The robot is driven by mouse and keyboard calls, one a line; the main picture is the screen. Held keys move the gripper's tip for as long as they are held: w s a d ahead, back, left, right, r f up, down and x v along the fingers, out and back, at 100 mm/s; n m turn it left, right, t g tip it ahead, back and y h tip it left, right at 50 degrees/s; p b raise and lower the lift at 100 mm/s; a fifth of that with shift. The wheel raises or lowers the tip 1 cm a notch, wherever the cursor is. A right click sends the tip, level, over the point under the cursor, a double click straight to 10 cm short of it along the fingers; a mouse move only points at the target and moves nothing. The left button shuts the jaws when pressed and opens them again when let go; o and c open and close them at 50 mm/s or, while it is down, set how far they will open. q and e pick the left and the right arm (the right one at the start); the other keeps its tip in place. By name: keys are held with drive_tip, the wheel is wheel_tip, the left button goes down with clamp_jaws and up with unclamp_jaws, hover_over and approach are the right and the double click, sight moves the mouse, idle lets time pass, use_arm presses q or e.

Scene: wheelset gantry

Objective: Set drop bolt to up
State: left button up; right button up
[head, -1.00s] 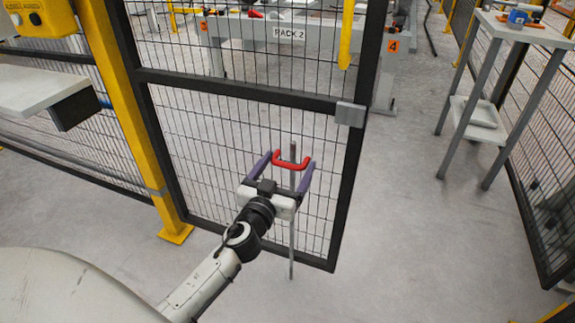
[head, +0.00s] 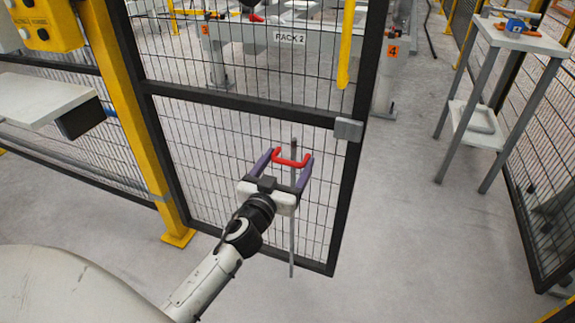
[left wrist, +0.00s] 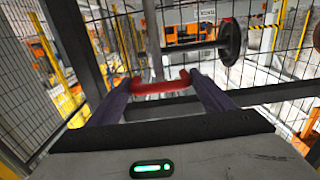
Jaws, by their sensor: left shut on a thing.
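The drop bolt is a thin grey vertical rod (head: 292,235) with a red U-shaped handle (head: 291,160), on the near side of the mesh gate (head: 235,101). The rod's lower end shows just below the gate's bottom bar. My left gripper (head: 290,163) has its two purple fingers at the ends of the red handle and is shut on it. In the left wrist view the red handle (left wrist: 160,86) spans between the fingers, with the rod rising behind it. Whether the rod's tip touches the floor is hard to tell. My right gripper is not in view.
A grey latch box (head: 348,129) sits on the gate's right edge. A tall table (head: 520,38) stands at right. The floor between is clear.

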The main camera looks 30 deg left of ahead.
sight(294, 145)
use_arm(q)
wheel_tip(294, 145, up, 3)
drive_tip(key=shift+d+r+p, duration=0.1)
drive_tip(key=shift+d+p, duration=0.05)
drive_tip(key=shift+p, duration=0.4)
drive_tip(key=shift+w, duration=0.15)
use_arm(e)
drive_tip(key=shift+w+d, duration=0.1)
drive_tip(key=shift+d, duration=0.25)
use_arm(q)
drive_tip(key=o, duration=1.2)
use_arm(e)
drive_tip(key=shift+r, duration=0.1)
use_arm(q)
drive_tip(key=shift+f, duration=0.2)
drive_tip(key=shift+s, duration=0.5)
drive_tip(key=v, duration=0.9)
drive_tip(key=shift+s, duration=0.25)
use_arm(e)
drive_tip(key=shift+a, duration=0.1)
